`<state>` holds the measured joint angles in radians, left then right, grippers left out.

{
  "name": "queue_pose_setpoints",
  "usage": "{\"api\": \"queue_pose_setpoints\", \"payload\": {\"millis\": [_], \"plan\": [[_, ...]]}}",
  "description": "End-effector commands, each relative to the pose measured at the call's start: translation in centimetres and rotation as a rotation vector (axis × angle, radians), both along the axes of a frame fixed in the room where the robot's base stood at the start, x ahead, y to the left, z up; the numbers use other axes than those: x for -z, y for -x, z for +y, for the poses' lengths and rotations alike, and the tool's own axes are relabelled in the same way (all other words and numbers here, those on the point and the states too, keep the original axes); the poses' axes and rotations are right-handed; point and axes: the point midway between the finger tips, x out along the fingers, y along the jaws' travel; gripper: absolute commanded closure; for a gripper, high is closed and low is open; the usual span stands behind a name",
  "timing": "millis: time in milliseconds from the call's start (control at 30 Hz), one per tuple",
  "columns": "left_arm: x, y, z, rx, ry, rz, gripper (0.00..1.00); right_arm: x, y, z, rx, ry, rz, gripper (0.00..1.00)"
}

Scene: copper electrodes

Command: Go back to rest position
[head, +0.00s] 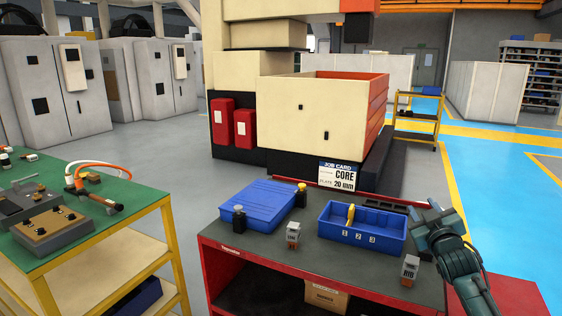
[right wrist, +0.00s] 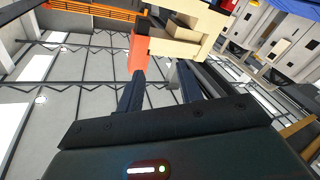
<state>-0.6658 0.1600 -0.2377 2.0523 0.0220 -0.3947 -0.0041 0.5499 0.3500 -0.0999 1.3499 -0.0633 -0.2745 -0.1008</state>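My right gripper (head: 436,217) is raised at the right end of the red-framed workbench (head: 225,262), to the right of the blue three-compartment bin (head: 335,232). In the right wrist view its two dark fingers (right wrist: 160,88) stand apart with nothing between them. A yellow-handled item (head: 351,214) stands in the bin near compartment 1; the rest of the bin looks empty. A small grey labelled block (head: 410,268) stands in front of the bin's right end, and another (head: 293,232) stands to its left. My left gripper is not in view.
The job card (head: 338,176) reading CORE, 20 mm stands behind the bin. A green-topped table (head: 120,225) with tools is at left. Open floor (head: 490,190) lies at right.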

Motion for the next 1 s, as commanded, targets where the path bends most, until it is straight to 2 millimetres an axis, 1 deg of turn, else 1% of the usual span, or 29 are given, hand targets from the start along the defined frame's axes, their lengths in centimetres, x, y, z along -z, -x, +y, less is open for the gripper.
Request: {"api": "queue_pose_setpoints", "payload": {"millis": [33,67,100,267,367,400,467,500,567,600,667,700,767,800,900,1000], "plan": [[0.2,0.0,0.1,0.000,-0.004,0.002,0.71,1.4,0.0,-0.2,0.011,-0.109,0.061,0.64],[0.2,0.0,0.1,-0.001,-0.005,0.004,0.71,2.2,0.0,-0.3,0.017,-0.175,0.097,0.64],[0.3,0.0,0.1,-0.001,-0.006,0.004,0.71,4.0,0.7,0.3,0.012,-0.206,0.132,0.64],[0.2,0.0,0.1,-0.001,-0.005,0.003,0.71,9.9,4.2,3.7,-0.038,-0.200,0.204,0.64],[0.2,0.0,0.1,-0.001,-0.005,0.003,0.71,13.6,7.1,5.9,-0.069,-0.209,0.258,0.64],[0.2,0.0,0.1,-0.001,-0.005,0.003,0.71,15.3,8.5,6.9,-0.083,-0.216,0.283,0.64],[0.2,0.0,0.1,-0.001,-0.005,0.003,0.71,17.8,11.0,8.5,-0.106,-0.229,0.324,0.64],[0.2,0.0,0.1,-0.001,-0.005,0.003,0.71,19.5,12.9,9.7,-0.121,-0.239,0.354,0.64],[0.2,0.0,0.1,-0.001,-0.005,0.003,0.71,21.9,16.2,11.5,-0.145,-0.261,0.401,0.64],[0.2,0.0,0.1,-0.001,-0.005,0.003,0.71,23.4,18.7,12.7,-0.160,-0.277,0.434,0.64],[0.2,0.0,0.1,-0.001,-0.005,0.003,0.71,25.3,22.4,14.5,-0.181,-0.307,0.483,0.64],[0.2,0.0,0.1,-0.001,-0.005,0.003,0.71,26.3,25.0,15.6,-0.194,-0.328,0.514,0.64],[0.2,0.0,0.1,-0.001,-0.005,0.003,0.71,27.4,28.5,17.1,-0.207,-0.359,0.558,0.64],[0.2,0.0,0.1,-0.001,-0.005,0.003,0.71,27.9,30.7,18.0,-0.214,-0.381,0.585,0.64],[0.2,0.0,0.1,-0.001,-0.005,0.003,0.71,28.6,35.1,19.6,-0.224,-0.425,0.639,0.64],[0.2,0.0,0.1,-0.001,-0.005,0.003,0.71,28.7,38.0,20.5,-0.228,-0.458,0.673,0.64]]}}
